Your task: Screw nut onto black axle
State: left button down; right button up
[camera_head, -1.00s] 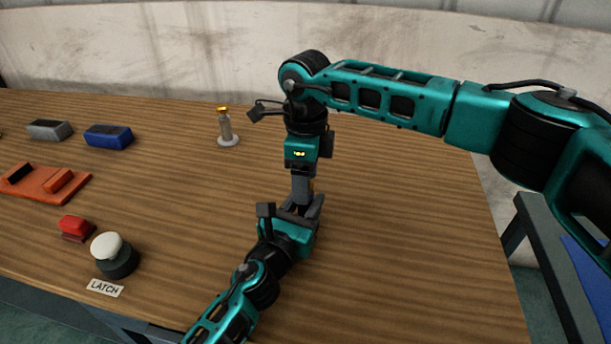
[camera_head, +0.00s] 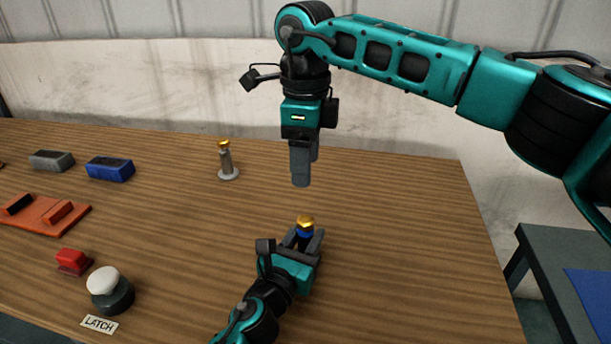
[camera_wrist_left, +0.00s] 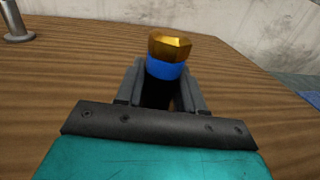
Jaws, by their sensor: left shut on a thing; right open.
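My left gripper (camera_head: 306,243) is shut on an upright axle (camera_wrist_left: 156,94), which shows black between the fingers in the left wrist view. A blue band (camera_wrist_left: 167,69) is around it just above the fingers. A gold nut (camera_head: 305,220) sits on top of the blue band; it also shows in the left wrist view (camera_wrist_left: 170,45). The axle's lower end is hidden by my gripper. My right gripper (camera_head: 301,180) is open and empty, pointing down above the nut and apart from it.
A grey post (camera_head: 227,165) with a gold top stands behind to the left. A grey block (camera_head: 51,161), a blue block (camera_head: 110,169), an orange tray (camera_head: 42,222), a red block (camera_head: 72,262) and a white-topped button (camera_head: 107,284) by a LATCH label (camera_head: 99,324) are at left. The right tabletop is clear.

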pick_arm(q)
jog(key=c, duration=0.6)
grip_release()
jog(key=shift+s, duration=0.1)
jog(key=v, duration=1.1)
jog(key=shift+s+f+b, duration=0.1)
jog(key=shift+s+b, duration=0.1)
jog(key=shift+b, duration=0.1)
jog(key=shift+s+a, duration=0.35)
jog(key=shift+s, duration=0.3)
